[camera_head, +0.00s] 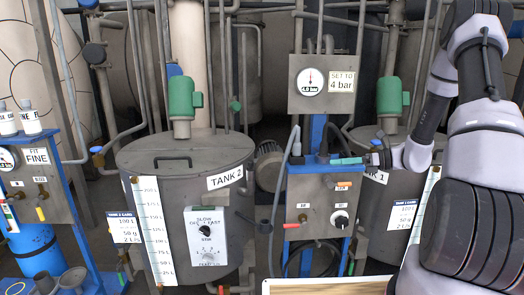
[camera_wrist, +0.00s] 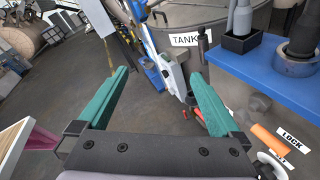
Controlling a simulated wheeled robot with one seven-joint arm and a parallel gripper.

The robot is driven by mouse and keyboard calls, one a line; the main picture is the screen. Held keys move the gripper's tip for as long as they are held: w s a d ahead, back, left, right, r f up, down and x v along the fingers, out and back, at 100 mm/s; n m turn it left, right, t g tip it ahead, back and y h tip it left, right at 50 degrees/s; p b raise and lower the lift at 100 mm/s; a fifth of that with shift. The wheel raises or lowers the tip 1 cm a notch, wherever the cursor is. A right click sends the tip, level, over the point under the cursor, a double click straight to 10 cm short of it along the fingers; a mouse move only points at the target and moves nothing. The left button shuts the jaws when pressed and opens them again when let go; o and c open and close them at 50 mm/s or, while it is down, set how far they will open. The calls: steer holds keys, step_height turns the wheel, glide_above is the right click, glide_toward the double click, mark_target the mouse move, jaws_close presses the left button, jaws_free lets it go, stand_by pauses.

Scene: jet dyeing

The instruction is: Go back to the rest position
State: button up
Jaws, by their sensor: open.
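My gripper (camera_wrist: 158,76) is open and empty in the wrist view, its two green fingers spread apart with floor and equipment beyond them. In the head view my gripper (camera_head: 347,160) is held out to the left from my arm at the right, in front of the gap between the two tanks. It appears just above a grey control box (camera_head: 318,205) on a blue stand; I cannot tell whether it touches anything there. No object shows between the fingers.
TANK 2 (camera_head: 180,165) stands left of centre and TANK 1 (camera_head: 378,235) stands behind my arm. A gauge panel (camera_head: 320,85) labelled 4 bar hangs above. A FINE filter panel (camera_head: 38,190) is at the left. The wrist view shows a blue shelf (camera_wrist: 262,72) and an orange LOCK handle (camera_wrist: 268,138).

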steer(key=s+a+r+n+g+h, duration=0.45)
steer(key=s+r+n+h, duration=0.25)
steer(key=s+r+n, duration=0.6)
steer(key=s+d+r+n+t+h, duration=0.3)
steer(key=s+r+n+t+h, duration=0.3)
steer(key=s+r+n, duration=0.3)
steer(key=shift+s+d+r+t, duration=0.2)
steer(key=shift+s+r+t, duration=0.35)
steer(key=shift+s+r, duration=1.05)
stand_by(0.6)
